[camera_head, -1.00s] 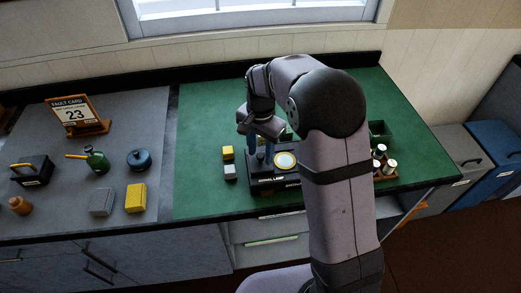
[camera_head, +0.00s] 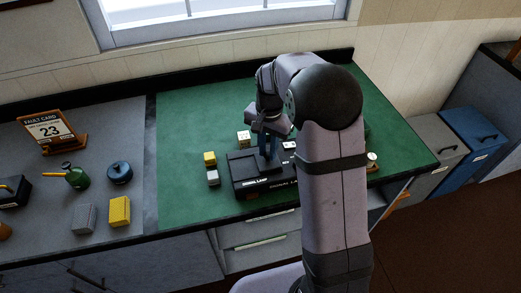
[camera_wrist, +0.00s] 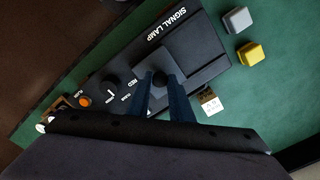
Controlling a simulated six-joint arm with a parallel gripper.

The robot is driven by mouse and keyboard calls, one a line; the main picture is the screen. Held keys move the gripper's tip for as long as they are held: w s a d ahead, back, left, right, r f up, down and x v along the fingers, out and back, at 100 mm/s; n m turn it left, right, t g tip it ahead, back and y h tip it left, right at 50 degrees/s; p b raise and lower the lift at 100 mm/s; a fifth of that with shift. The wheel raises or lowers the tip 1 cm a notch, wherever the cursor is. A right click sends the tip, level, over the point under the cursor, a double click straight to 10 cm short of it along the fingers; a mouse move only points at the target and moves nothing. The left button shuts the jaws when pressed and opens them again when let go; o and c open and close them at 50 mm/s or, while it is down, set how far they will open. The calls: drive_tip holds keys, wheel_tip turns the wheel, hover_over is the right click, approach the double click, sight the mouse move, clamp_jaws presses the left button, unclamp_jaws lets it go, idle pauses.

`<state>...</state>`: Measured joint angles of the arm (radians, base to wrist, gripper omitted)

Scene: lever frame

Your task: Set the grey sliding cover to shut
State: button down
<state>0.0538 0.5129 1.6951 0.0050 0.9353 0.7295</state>
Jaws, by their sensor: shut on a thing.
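The black signal lamp box (camera_head: 243,180) stands on the green mat, partly hidden by my arm in the head view. In the wrist view the box (camera_wrist: 208,50) carries the grey sliding cover (camera_wrist: 180,60), a flat plate with a dark knob (camera_wrist: 160,77). My gripper (camera_wrist: 160,83) is shut on this knob, a blue finger on each side. In the head view my gripper (camera_head: 269,158) is low over the box top. No lamp face shows in either view; the cover lies over the middle of the box.
A yellow block (camera_head: 209,158) and a grey block (camera_head: 212,176) stand left of the box. A black dial (camera_wrist: 112,85) and an orange button (camera_wrist: 85,101) show in the wrist view. The mat's back left is clear.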

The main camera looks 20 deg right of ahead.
drive_tip(key=shift+d, duration=0.2)
drive_tip(key=c, duration=1.6)
unclamp_jaws()
drive_tip(key=shift+d, duration=0.15)
drive_tip(key=shift+o, duration=0.2)
drive_tip(key=shift+r, duration=0.1)
drive_tip(key=shift+r+b, duration=1.1)
drive_tip(key=shift+r, duration=2.5)
drive_tip(key=s+a+f+n, duration=0.1)
drive_tip(key=s+f+n, duration=0.3)
drive_tip(key=s, duration=0.7)
drive_tip(key=s+a+f+n, duration=0.1)
drive_tip(key=s+f+n, duration=0.4)
drive_tip(key=s, duration=0.6)
drive_tip(key=shift+a, duration=0.35)
